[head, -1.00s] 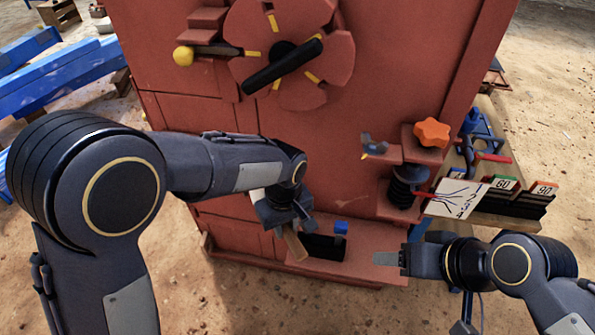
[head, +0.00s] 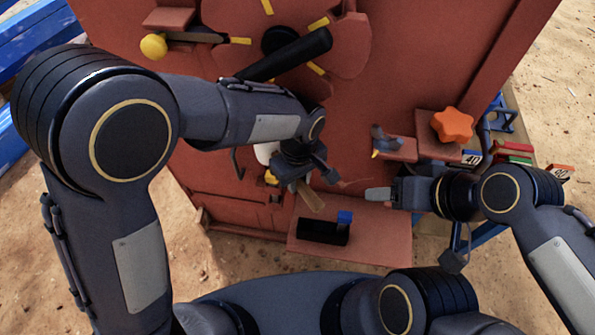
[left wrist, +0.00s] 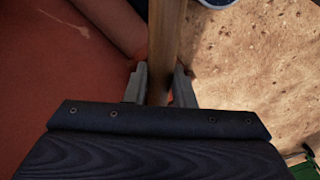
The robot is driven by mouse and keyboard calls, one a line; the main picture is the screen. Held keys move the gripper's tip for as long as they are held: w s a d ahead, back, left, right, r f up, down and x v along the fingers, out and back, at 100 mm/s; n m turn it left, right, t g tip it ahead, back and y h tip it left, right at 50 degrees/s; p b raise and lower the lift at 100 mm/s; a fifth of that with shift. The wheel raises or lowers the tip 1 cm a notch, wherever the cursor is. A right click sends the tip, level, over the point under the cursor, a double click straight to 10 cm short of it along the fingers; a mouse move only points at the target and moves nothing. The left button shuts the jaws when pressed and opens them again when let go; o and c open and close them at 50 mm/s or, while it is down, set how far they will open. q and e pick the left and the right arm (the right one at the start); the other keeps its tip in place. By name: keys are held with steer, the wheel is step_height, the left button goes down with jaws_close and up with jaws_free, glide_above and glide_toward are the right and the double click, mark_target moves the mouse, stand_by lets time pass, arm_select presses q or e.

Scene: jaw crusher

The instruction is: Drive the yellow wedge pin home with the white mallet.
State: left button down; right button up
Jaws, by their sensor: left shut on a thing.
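My left gripper (head: 308,180) is shut on the brown wooden handle of the mallet (head: 312,201) in front of the red crusher. In the left wrist view the handle (left wrist: 164,45) runs between both fingers. The white mallet head (head: 265,152) shows partly behind my left wrist, close to the crusher's front. A small yellow piece (head: 271,178), perhaps the wedge pin, shows just below the head, partly hidden; I cannot tell whether they touch. My right gripper (head: 378,194) is seen side-on at the right, above the lower ledge; its opening is unclear.
The red crusher (head: 400,60) fills the middle. An orange star knob (head: 453,125) and a grey yellow-tipped part (head: 384,140) are at right. A yellow ball lever (head: 153,46) is upper left.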

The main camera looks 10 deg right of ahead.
arm_select(q)
step_height(320, 180, down, 9)
steer(key=b, duration=0.7)
steer(key=shift+r+p, duration=2.6)
steer(key=shift+r, duration=0.4)
steer(key=shift+r+p, duration=0.25)
steer(key=shift+p, duration=0.05)
step_height(320, 180, down, 6)
steer(key=b, duration=0.5)
step_height(320, 180, up, 5)
steer(key=p, duration=0.4)
steer(key=shift+r+p, duration=0.1)
steer(key=shift+p, duration=0.2)
